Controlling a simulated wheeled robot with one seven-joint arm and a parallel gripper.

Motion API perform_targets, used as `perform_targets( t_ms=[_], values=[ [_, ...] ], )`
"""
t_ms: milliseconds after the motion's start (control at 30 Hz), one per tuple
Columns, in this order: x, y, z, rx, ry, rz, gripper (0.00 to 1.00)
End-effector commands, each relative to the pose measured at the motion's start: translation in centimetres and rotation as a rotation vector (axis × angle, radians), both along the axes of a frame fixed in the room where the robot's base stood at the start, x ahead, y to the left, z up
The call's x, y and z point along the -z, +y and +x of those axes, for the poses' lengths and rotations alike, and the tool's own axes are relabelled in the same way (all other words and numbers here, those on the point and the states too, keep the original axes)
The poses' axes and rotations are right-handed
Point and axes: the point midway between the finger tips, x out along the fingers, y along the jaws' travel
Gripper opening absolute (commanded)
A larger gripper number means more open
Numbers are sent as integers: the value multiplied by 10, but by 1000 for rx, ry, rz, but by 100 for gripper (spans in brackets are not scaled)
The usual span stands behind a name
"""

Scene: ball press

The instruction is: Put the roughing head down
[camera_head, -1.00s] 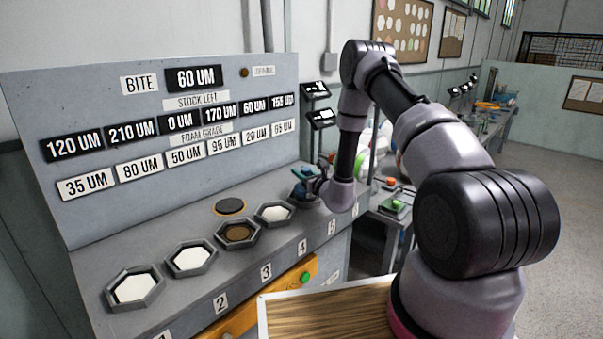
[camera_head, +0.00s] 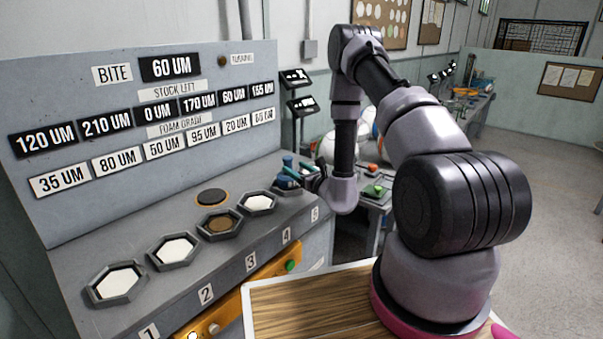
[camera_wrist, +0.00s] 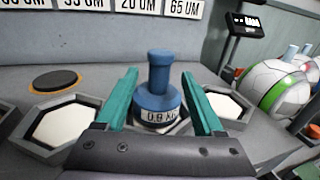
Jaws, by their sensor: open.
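The blue roughing head (camera_wrist: 157,98), with a narrow knob and a wider base labelled about "0.8 K", stands upright in the wrist view. A hexagonal tray with a white pad (camera_wrist: 182,127) shows partly beneath it; whether its underside rests flat is hidden. My gripper (camera_wrist: 160,88) has teal fingers spread wide, one on each side of the head, with gaps visible. In the head view the blue head (camera_head: 287,163) is small at the right end of the bench, and my gripper (camera_head: 298,170) is beside it.
White-pad trays (camera_wrist: 60,122) and (camera_wrist: 225,106) flank the head. A black disc (camera_head: 211,197) lies behind the brown-pad tray (camera_head: 220,224). The display panel (camera_head: 150,120) rises behind the bench. Balls (camera_wrist: 272,88) and a side table (camera_head: 375,192) are to the right.

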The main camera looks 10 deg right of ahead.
Motion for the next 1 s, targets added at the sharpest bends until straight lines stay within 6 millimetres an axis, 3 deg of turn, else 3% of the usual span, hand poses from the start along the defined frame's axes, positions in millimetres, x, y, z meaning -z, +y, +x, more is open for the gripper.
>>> perform_targets(
  t_ms=[200, 367, 467, 567, 667, 800, 1000],
  values=[
    [0, -11, -27, 1, 1, 1, 70],
    [-1, -12, -32, -2, -2, 1, 70],
    [-17, -3, -30, -44, -21, 4, 70],
    [-56, 20, -29, -162, -67, 6, 70],
    [-113, 55, -39, -349, -133, -11, 70],
    [-188, 98, -77, -634, -217, -93, 70],
    [-257, 132, -157, -993, -307, -325, 70]
  ],
)
